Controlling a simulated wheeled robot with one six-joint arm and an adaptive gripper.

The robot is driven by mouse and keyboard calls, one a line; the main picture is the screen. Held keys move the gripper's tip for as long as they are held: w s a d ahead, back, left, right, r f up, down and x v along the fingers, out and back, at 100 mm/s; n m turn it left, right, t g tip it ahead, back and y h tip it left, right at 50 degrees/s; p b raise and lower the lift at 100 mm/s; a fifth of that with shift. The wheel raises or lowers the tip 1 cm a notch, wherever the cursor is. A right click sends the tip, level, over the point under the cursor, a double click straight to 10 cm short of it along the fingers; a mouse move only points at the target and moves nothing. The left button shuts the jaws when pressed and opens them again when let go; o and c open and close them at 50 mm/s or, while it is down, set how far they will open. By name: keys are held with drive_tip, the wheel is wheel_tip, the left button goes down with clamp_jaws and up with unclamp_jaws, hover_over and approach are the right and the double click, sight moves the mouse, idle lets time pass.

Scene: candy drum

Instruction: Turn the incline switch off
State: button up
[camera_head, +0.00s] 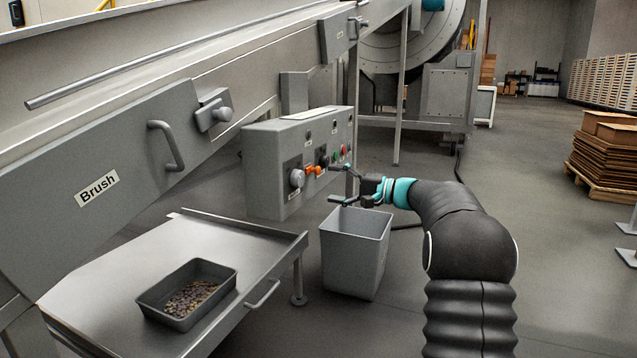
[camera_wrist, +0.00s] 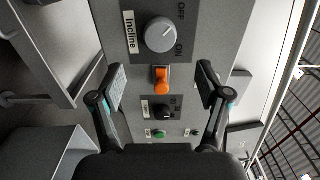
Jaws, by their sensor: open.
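The incline switch is a round grey knob (camera_wrist: 161,36) on a dark plate, with an "Incline" label on its left and "OFF" and "ON" marks on its right side. I cannot tell for sure which mark it points to. In the head view the large grey knob (camera_head: 297,178) is on the front of the grey control box (camera_head: 262,172). My gripper (camera_head: 338,184) is open and empty in front of the box, apart from the knob. In the wrist view my gripper (camera_wrist: 160,86) has its fingers spread, with the knob beyond the tips, above centre.
An orange switch (camera_wrist: 161,80) sits beside the knob, then a small black knob (camera_wrist: 162,112) and a green button (camera_wrist: 158,134). A grey bin (camera_head: 352,262) stands below my gripper. A metal table (camera_head: 120,285) carries a tray of candy (camera_head: 215,298).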

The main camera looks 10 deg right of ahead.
drive_tip(key=v, duration=0.3)
drive_tip(key=shift+s+d, duration=0.1)
drive_tip(key=shift+d, duration=0.1)
idle(0.3)
